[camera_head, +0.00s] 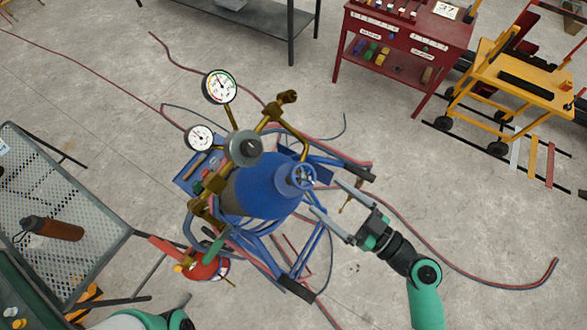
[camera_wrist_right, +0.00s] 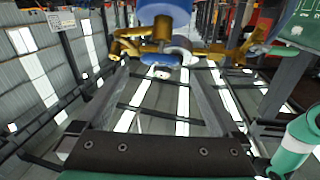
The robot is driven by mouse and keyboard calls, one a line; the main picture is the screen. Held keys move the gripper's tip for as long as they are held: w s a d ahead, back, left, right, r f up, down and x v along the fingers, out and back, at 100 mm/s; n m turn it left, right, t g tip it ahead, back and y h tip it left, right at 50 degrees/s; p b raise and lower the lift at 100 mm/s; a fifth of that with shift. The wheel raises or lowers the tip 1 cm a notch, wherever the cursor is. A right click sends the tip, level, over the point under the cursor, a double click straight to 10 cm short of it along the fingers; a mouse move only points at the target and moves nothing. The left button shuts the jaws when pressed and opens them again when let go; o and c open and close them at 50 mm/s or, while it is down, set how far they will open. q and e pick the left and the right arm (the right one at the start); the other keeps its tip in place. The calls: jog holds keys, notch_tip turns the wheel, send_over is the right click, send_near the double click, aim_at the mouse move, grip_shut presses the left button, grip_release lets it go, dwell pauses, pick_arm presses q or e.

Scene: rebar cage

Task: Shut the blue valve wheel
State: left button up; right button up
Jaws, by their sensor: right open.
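The blue valve wheel (camera_head: 302,177) sits on top of the blue gas cylinder (camera_head: 262,190), which leans in a blue cart. My right gripper (camera_head: 326,197) is open and empty in the head view. Its two fingers point at the wheel from the right, with the tips just short of it and apart from it. In the right wrist view, a blue body (camera_wrist_right: 165,10) and brass fittings (camera_wrist_right: 150,42) show at the top, beyond the fingers.
Two gauges (camera_head: 220,87) and brass regulator parts stand beside the cylinder. Red and blue hoses lie across the floor. A mesh table (camera_head: 75,192) with a brown bottle (camera_head: 52,229) is at left. A red cabinet (camera_head: 408,45) and yellow cart (camera_head: 515,75) stand behind. Floor at right is mostly free.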

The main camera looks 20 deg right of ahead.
aim_at(300, 175)
jog(key=p+x, duration=0.2)
jog(key=x, duration=0.8)
jog(key=shift+w+a+r, duration=0.15)
jog(key=shift+w+r, duration=0.05)
jog(key=shift+w+a+f+p, duration=0.1)
jog(key=shift+w+a+p, duration=0.15)
jog(key=shift+w, duration=0.3)
jog(key=c, duration=1.2)
jog(key=shift+o, duration=0.2)
